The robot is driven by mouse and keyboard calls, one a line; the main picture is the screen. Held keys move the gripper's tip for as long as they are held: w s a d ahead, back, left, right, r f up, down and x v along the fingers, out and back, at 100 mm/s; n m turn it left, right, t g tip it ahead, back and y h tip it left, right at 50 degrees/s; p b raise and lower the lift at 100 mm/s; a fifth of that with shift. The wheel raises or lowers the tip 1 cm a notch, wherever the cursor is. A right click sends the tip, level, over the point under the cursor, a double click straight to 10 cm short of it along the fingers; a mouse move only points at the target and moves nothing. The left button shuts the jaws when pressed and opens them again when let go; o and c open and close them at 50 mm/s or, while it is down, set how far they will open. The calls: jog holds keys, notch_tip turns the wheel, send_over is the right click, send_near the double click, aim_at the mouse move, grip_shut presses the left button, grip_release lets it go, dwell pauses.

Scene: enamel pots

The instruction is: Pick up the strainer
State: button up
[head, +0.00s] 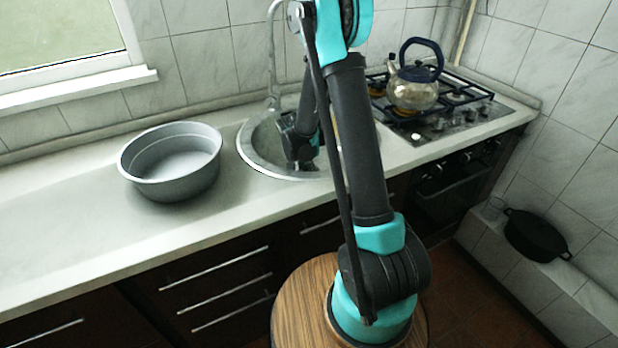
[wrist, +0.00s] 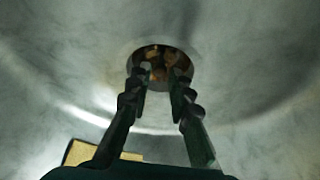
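My gripper (head: 303,158) is down inside the round metal sink (head: 256,152) in the head view, partly hidden by my arm. In the wrist view its two dark fingers (wrist: 159,80) are apart, with nothing seen held between them. Beyond the fingertips is a round dark opening in the sink floor, with a brownish, mottled thing (wrist: 160,58) in it. This may be the strainer, but it is too dark and small to be sure. The fingertips overlap the opening's near edge in the picture; I cannot tell whether they touch anything.
A grey round pan (head: 170,190) stands on the counter (head: 70,225) left of the sink. A faucet (head: 272,60) rises behind the sink. A kettle (head: 413,93) stands on the gas stove at right. A tan piece (wrist: 85,152) shows low in the wrist view. The left counter is clear.

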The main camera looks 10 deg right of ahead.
jog(key=shift+x, duration=1.15)
jog(key=shift+c, duration=0.2)
grip_shut()
jog(key=shift+r, duration=0.2)
